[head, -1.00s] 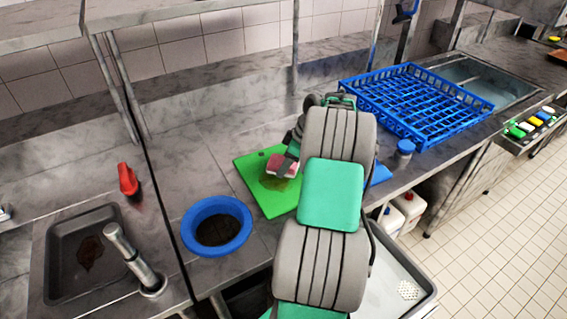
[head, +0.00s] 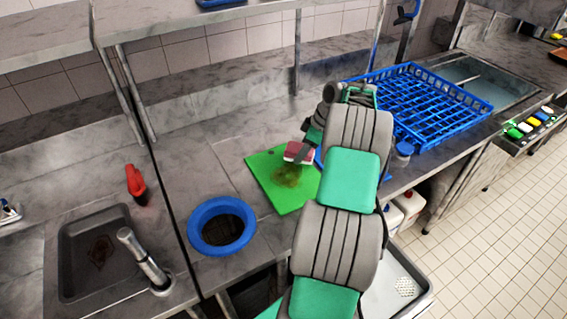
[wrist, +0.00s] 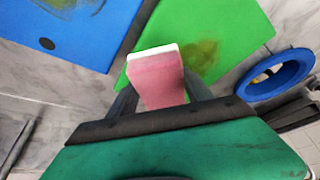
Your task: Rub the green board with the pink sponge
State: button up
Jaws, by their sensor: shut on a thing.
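The green board (head: 285,197) lies flat on the steel counter, with a brownish smear (head: 287,176) on it. The smear also shows in the wrist view (wrist: 202,60). My gripper (head: 303,152) is shut on the pink sponge (wrist: 160,82), which has a white layer at its far end. In the head view the sponge (head: 297,151) is at the board's far right edge, beside the smear. I cannot tell whether it touches the board. My arm hides the board's right side in the head view.
A blue board (wrist: 90,28) with a stain lies beside the green one. A blue ring (head: 222,226) around a dark opening is to the left. A red bottle (head: 136,184) stands by the sink (head: 68,262). A blue rack (head: 418,105) sits at the back right.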

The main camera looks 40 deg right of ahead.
aim_at(298, 148)
jog(key=shift+a+r+p, duration=0.1)
jog(key=shift+r+p, duration=1.05)
jog(key=shift+r, duration=0.8)
